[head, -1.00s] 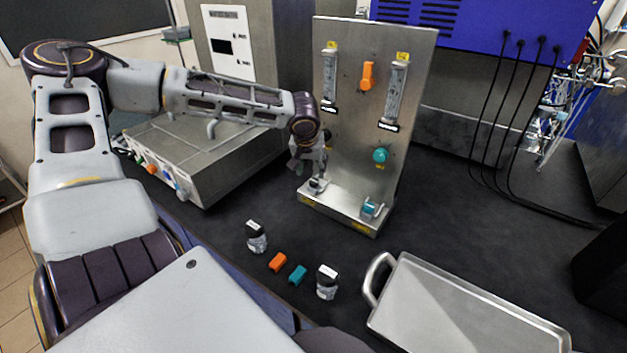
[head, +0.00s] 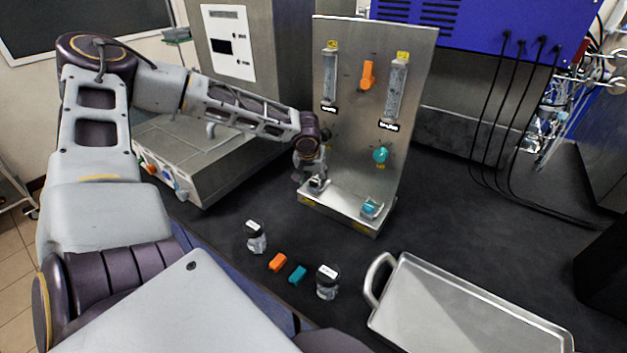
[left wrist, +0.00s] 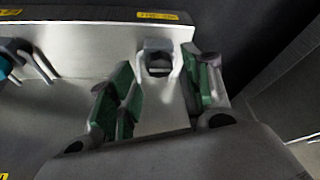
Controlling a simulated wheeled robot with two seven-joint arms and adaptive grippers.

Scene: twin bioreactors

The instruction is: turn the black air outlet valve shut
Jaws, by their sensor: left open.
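A small dark piece in a metal bracket, which looks like the black valve (left wrist: 158,62), sits on the panel's base ledge. In the head view it (head: 317,183) is low at the panel's left side, partly covered by my gripper. My left gripper (head: 311,174) is there, pointing down. In the left wrist view its green-padded fingers (left wrist: 160,85) are apart, one to each side of the valve, with gaps showing. I cannot tell whether they touch it. My right gripper is not in view.
The upright metal panel (head: 350,130) carries an orange valve (head: 367,75) and a teal knob (head: 381,154). A teal valve (head: 370,207) sits right of the black one on the ledge. Two jars (head: 256,238) (head: 327,283), small clips (head: 278,262) and a metal tray (head: 465,310) lie in front.

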